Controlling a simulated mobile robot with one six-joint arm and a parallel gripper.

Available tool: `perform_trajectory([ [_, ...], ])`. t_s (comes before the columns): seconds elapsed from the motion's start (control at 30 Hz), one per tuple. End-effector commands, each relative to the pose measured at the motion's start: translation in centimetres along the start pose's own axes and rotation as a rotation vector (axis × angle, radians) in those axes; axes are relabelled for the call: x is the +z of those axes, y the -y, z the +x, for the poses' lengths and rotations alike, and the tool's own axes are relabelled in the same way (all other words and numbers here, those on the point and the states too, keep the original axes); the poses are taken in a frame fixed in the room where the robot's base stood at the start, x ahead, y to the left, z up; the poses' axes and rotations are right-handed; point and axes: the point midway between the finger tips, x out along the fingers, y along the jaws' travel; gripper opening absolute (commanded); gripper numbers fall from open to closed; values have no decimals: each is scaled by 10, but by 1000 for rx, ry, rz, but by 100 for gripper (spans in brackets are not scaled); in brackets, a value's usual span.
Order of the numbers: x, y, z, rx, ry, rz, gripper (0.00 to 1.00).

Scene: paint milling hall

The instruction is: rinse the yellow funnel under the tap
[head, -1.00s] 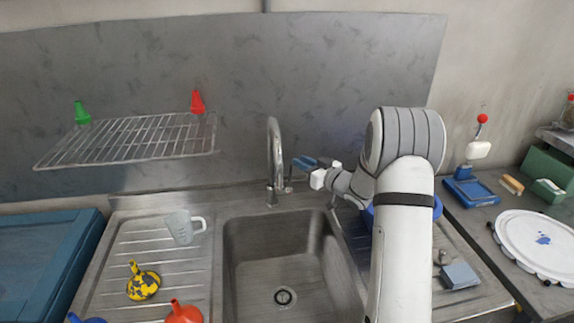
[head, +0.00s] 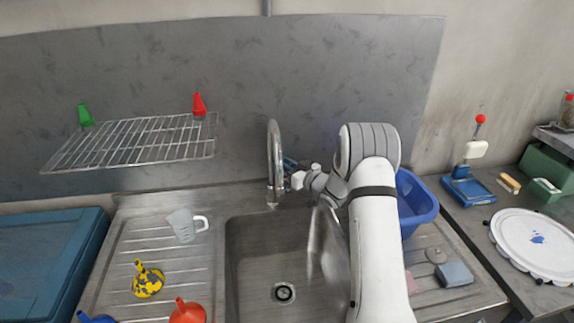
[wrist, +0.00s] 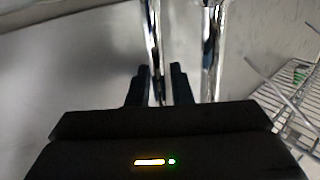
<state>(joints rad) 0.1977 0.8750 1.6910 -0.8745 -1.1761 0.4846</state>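The yellow funnel (head: 148,282), blotched with black, stands on the left drainboard with its spout up. The chrome tap (head: 274,150) rises behind the sink (head: 262,262); no water shows from it. My gripper (head: 289,167) is at the tap's right side, far from the funnel, and partly hides the tap's lever. In the wrist view my gripper (wrist: 160,86) has its fingers apart, with a thin chrome bar (wrist: 154,50) between or just beyond them. I cannot tell whether they touch it. A thicker chrome upright (wrist: 210,55) stands to the right.
A measuring jug (head: 183,226), a red-orange funnel (head: 188,313) and a blue funnel (head: 96,319) share the left drainboard. A wire rack (head: 135,143) holds green and red nozzle-like pieces. A blue basin (head: 416,205) stands behind my arm. The sink bowl looks empty.

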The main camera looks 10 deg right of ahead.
Motion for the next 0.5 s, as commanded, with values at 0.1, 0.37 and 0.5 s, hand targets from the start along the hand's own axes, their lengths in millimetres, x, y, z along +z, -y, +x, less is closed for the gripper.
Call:
perform_trajectory([
  [0.1, 0, 0, 0, 0, 0, 0, 12],
  [0.37, 0, 0, 0, 0, 0, 0, 0],
  [0.5, 0, 0, 0, 0, 0, 0, 0],
])
